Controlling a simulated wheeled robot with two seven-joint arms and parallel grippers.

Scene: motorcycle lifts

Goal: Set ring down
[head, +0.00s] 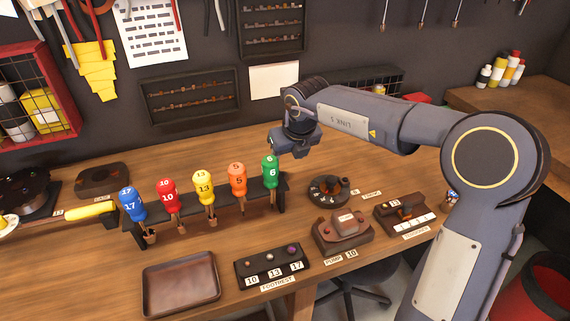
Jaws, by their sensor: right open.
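My right gripper (294,148) hangs above the workbench (215,240), close to the green handle numbered 6 (270,171) at the right end of the tool rack. Its jaws are small in the picture and I see nothing held in them. A dark round fixture (328,191) with a rim of small parts lies on the bench, right of the rack. I cannot tell whether this is the ring, and no separate loose ring can be made out. My left gripper is not in view.
Blue (132,204), red (167,194), yellow (204,186) and orange (237,180) handles stand in the rack. In front are an empty tray (181,284), a footrest block (271,265) and a pump block (343,230). Bare wood lies between tray and rack.

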